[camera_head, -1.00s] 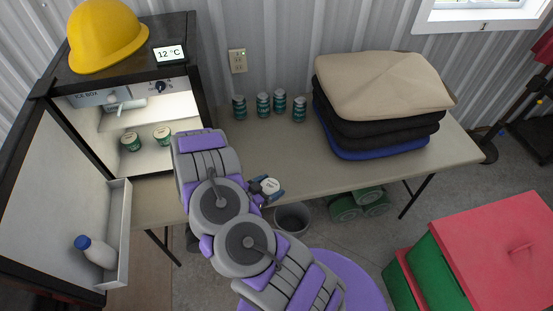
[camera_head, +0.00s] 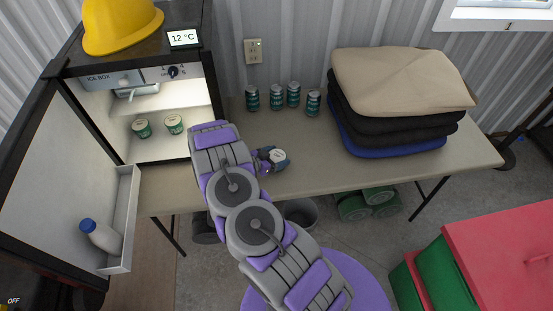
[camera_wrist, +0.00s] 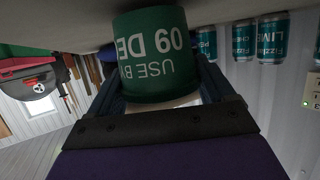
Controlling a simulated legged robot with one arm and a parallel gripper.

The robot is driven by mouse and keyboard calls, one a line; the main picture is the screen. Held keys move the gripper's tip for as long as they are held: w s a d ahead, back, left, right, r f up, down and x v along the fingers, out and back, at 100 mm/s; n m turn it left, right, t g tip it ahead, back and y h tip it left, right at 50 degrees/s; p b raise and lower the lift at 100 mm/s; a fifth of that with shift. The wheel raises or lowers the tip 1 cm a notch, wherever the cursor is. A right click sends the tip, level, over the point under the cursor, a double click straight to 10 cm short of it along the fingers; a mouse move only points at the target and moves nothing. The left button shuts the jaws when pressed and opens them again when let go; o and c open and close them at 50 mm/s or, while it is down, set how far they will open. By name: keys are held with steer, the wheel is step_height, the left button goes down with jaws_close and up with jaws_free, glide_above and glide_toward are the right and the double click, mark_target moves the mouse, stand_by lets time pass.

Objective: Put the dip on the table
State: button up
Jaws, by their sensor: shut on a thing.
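The dip is a green tub with a white lid (camera_head: 278,156). It also shows large in the wrist view (camera_wrist: 155,55), which is upside down, with "USE BY 09 DE" printed on its side. My gripper (camera_head: 272,159) is shut on it, with fingers on both sides. The tub appears upright over the front middle of the table (camera_head: 320,155). I cannot tell whether its base touches the tabletop. Two similar green tubs, one left (camera_head: 142,128) and one right (camera_head: 174,124), stand inside the open ice box (camera_head: 140,80).
Several teal cans (camera_head: 277,97) stand near the wall behind the gripper. A stack of folded fabric (camera_head: 400,85) fills the table's right part. Bare tabletop lies between cans, stack and front edge. The open ice box door (camera_head: 70,185) holds a bottle (camera_head: 101,236) at left.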

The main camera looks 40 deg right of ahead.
steer(key=shift+f, duration=0.4)
steer(key=shift+r, duration=0.1)
steer(key=o, duration=1)
steer(key=shift+o, duration=0.2)
